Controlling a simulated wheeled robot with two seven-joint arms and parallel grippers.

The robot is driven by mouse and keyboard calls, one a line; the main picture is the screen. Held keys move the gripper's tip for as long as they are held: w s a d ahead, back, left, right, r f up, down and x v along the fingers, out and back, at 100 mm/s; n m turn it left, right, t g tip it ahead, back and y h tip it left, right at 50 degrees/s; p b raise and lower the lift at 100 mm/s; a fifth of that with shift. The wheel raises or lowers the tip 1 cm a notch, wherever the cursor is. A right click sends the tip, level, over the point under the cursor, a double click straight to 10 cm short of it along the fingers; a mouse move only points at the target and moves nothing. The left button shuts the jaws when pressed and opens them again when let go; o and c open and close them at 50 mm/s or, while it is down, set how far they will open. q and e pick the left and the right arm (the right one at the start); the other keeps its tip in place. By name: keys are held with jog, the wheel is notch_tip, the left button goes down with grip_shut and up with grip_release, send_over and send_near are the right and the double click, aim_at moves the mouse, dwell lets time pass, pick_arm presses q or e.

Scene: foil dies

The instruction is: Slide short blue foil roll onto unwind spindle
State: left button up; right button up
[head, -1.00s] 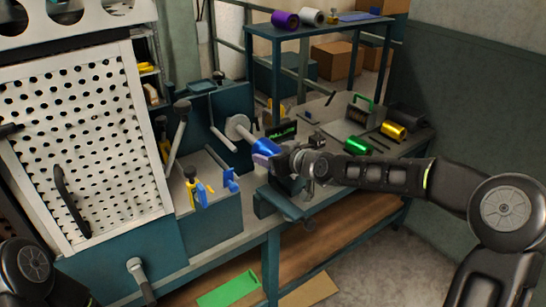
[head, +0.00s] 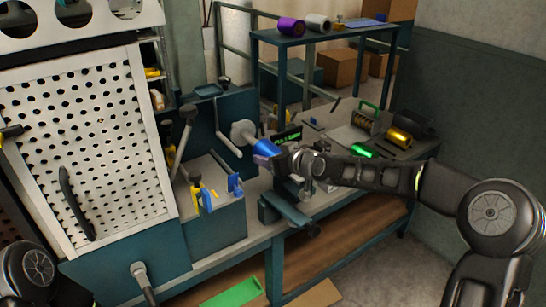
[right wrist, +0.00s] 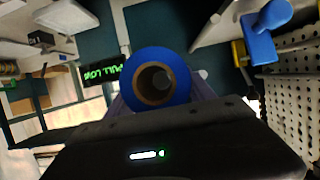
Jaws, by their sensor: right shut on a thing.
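The short blue foil roll (head: 268,148) is in my right gripper (head: 268,159), at the unwind spindle. The spindle's pale round flange (head: 243,131) is just beyond the roll, with a short grey stretch between them. In the right wrist view the blue roll (right wrist: 158,85) is end-on, its brown core facing the camera. Something grey shows inside the core, but I cannot tell for certain whether it is the spindle's tip. The right gripper's fingers are shut on the roll's sides. My left gripper is out of view.
A green foil roll (head: 362,151) and a gold foil roll (head: 399,138) lie on the bench at right. Purple (head: 291,27) and white (head: 317,21) rolls sit on the back shelf. A perforated guard (head: 85,135) stands at left; a small display (head: 288,137) is close behind the gripper.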

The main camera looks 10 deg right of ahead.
aim_at(265, 142)
jog(key=shift+w+a, duration=0.35)
jog(key=shift+w, duration=0.35)
jog(key=shift+w+a+p, duration=0.35)
jog(key=shift+w+a, duration=0.15)
jog(key=shift+w, duration=0.8)
jog(key=shift+w+a+p, duration=0.35)
jog(key=shift+w+a, duration=0.15)
jog(key=shift+w, duration=0.75)
jog(key=shift+w+a+p, duration=0.35)
jog(key=shift+w+a, duration=0.15)
jog(key=shift+w, duration=0.8)
jog(key=o, duration=1.8)
jog(key=shift+o, duration=0.2)
jog(key=shift+s+d, duration=0.1)
jog(key=shift+s, duration=0.1)
jog(key=shift+s+d+r, duration=0.1)
jog(key=shift+s+d, duration=0.05)
jog(key=shift+s, duration=0.05)
jog(key=b+v, duration=0.2)
jog(key=v, duration=0.4)
jog(key=shift+s, duration=0.1)
jog(key=shift+s+r, duration=0.2)
jog(key=shift+s, duration=0.2)
